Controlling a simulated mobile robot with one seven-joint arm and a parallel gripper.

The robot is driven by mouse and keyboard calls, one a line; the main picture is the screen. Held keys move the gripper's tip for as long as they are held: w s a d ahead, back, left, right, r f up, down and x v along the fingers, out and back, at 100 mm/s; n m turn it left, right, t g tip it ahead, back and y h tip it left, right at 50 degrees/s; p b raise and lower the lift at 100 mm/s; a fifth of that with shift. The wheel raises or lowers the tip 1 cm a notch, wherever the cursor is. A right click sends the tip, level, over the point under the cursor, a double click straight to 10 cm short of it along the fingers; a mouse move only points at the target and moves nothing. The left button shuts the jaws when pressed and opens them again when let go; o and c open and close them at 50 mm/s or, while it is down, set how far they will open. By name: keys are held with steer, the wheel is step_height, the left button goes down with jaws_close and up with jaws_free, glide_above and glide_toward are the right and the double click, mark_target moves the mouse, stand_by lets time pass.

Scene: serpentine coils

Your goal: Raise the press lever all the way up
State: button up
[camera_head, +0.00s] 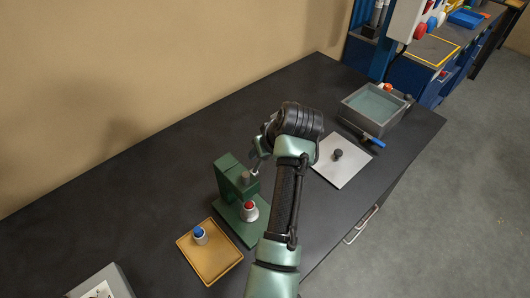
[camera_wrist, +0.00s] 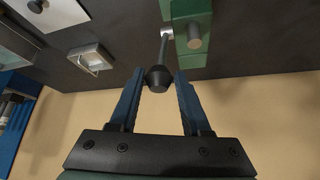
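The green press (camera_head: 228,172) stands on the dark bench, left of my arm. It also shows at the top of the wrist view (camera_wrist: 190,50). Its lever is a thin metal rod (camera_wrist: 164,50) ending in a black knob (camera_wrist: 158,79). My gripper (camera_wrist: 159,76) is open, with one blue finger on each side of the knob. Small gaps show between knob and fingers. In the head view my wrist hides most of the lever and the gripper (camera_head: 262,148). A red-topped piece (camera_head: 249,211) stands on the press base, below the ram.
A tan tray (camera_head: 212,262) with a blue-topped piece (camera_head: 200,235) sits in front of the press. The wall is behind the bench.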

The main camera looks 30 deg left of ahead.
steer(key=shift+o, duration=0.9)
steer(key=shift+f, duration=0.1)
steer(key=shift+s+d, duration=0.1)
steer(key=shift+d, duration=0.1)
steer(key=b+v, duration=0.3)
steer(key=v, duration=0.9)
steer(key=shift+r, duration=0.4)
